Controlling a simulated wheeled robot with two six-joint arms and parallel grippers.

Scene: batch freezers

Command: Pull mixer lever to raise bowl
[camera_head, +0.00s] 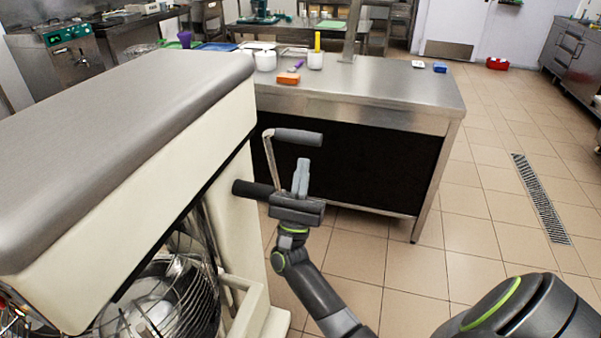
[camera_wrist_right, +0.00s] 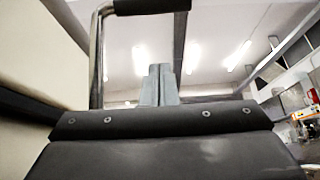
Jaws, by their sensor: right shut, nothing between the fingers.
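The mixer (camera_head: 150,130) is a large cream machine with a grey top on the left of the head view. Its metal bowl (camera_head: 150,310) sits low behind a wire guard. The lever (camera_head: 270,160) is a thin metal rod with a dark grey handle (camera_head: 297,137) on the mixer's right side. The handle also shows at the top of the right wrist view (camera_wrist_right: 150,6). My right gripper (camera_head: 302,165) is shut and empty, pointing up just below the handle and right of the rod, apparently apart from both. Its fingers (camera_wrist_right: 159,82) are together. My left gripper is not in view.
A steel table (camera_head: 390,90) stands behind the lever, with white containers (camera_head: 265,60), an orange block (camera_head: 288,78) and a blue item (camera_head: 439,67) on it. A black knob (camera_head: 252,189) juts from the mixer's side. Tiled floor (camera_head: 480,230) is clear to the right.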

